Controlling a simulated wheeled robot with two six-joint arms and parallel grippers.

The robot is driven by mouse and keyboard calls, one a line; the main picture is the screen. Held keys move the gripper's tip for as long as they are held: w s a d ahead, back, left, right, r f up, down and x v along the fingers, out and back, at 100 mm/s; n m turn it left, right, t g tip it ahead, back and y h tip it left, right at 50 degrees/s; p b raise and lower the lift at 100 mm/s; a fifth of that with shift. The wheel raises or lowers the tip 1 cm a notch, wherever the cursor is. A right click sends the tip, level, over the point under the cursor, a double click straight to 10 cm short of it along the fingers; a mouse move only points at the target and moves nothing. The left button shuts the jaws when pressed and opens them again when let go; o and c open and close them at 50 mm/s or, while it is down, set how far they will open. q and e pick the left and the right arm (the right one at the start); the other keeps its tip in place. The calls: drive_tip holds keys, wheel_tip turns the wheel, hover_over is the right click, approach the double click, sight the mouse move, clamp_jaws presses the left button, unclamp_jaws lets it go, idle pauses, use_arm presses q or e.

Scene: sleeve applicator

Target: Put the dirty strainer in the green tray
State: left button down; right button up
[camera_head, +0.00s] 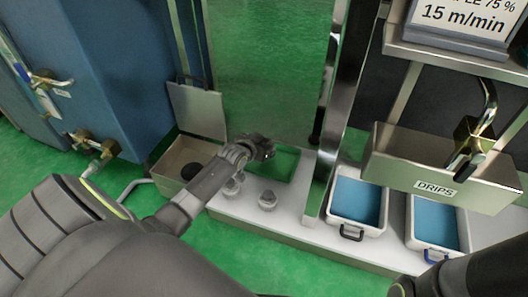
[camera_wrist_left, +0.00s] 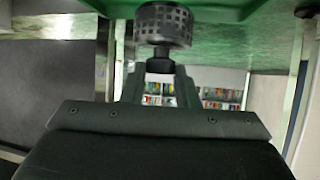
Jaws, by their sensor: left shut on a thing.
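My left gripper (camera_head: 262,150) is at the near left edge of the green tray (camera_head: 286,166) on the white ledge. In the left wrist view the gripper (camera_wrist_left: 160,82) is shut on the narrow dark neck of the strainer (camera_wrist_left: 163,25), a dark round cap with a mesh wall. A green surface lies behind the strainer there. In the head view the gripper largely hides the strainer, and I cannot tell whether it touches the tray. My right gripper is out of view; only part of my right arm shows at lower right.
A beige bin (camera_head: 162,172) with a dark round thing inside stands left. A metal post (camera_head: 330,130) rises right of the tray. Two blue-filled trays (camera_head: 357,200) lie farther right.

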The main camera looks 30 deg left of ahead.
use_arm(q)
wheel_tip(320, 180, down, 4)
drive_tip(key=b, duration=0.2)
drive_tip(key=shift+r+b, duration=0.1)
drive_tip(key=shift+b, duration=0.2)
drive_tip(key=shift+r, duration=0.1)
drive_tip(key=c, duration=1.1)
unclamp_jaws()
